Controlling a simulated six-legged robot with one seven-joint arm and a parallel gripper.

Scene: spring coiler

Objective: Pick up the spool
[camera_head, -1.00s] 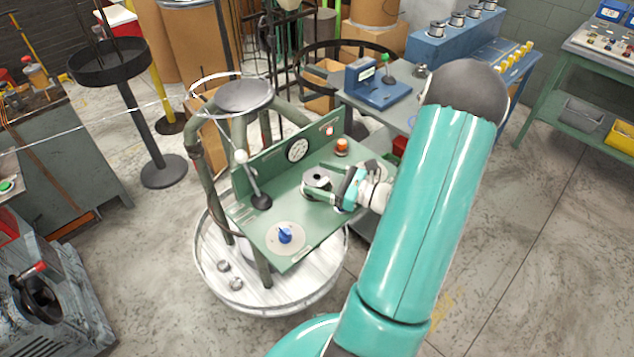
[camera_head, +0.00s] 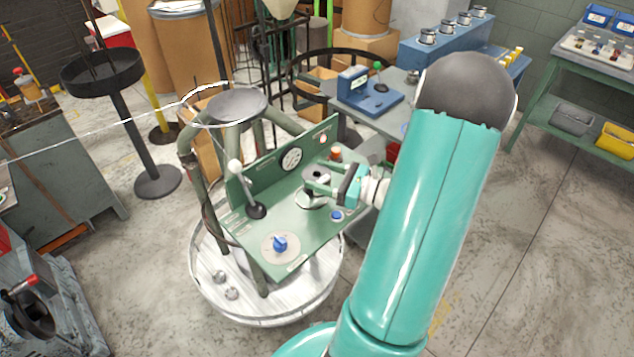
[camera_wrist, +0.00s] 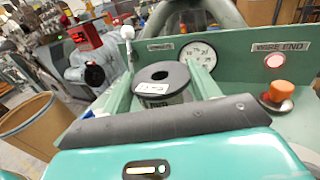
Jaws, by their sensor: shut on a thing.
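The spool (camera_wrist: 163,82) is a short silver cylinder with a dark top, a round hole in its middle and a white label. In the wrist view it sits between the two green fingers of my gripper (camera_wrist: 163,74), which are shut on it. In the head view the spool (camera_head: 318,173) is partly hidden by my gripper (camera_head: 318,182), over the green control panel (camera_head: 297,225). A pale round spot (camera_head: 308,202) shows on the panel just below it. The spool appears raised a little above the panel, roughly upright.
An orange button (camera_wrist: 281,90) and a gauge (camera_wrist: 198,53) are close by. A blue knob (camera_head: 280,243) is at the panel's front. A round wire tray (camera_head: 265,308) lies below.

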